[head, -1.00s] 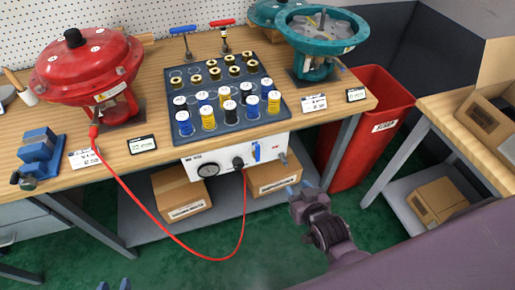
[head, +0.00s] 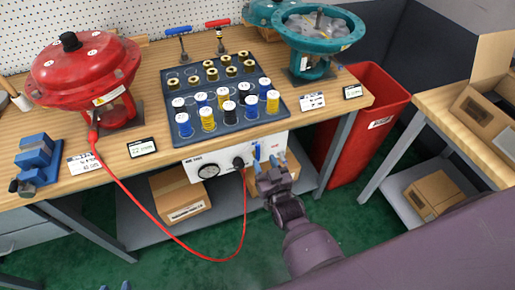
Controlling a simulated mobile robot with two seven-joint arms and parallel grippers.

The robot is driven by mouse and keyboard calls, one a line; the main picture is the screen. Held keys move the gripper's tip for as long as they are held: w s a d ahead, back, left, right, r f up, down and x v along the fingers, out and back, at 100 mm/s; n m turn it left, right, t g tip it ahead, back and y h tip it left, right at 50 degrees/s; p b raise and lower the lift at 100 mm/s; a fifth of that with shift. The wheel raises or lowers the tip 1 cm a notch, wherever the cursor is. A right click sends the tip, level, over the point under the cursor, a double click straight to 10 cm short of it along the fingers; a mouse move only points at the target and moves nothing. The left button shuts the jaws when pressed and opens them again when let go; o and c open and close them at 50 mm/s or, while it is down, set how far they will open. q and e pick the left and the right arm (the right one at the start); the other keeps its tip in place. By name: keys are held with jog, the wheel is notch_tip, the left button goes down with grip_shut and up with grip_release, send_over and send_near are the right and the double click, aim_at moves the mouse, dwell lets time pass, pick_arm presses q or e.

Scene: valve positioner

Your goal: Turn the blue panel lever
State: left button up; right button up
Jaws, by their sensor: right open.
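The blue panel lever (head: 256,151) stands upright on the right part of the white control panel (head: 222,166), under the front edge of the workbench. My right gripper (head: 270,164) is open, with its blue fingertips just below and to the right of the lever. The fingers appear apart from the lever, though the exact gap in depth is hard to tell. Only the blue fingertips of my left gripper (head: 114,286) show at the bottom edge, spread apart and empty.
The panel also carries a gauge (head: 207,171) and a fitting with a red hose (head: 243,210) that loops down left of my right gripper. A tray of spools (head: 283,128) lies above on the bench. A red bin (head: 369,130) stands to the right.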

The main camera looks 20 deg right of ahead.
aim_at(258, 150)
jog(key=shift+w+a+b, duration=0.1)
jog(key=shift+w+b, duration=0.2)
jog(key=shift+w, duration=2.85)
grip_shut()
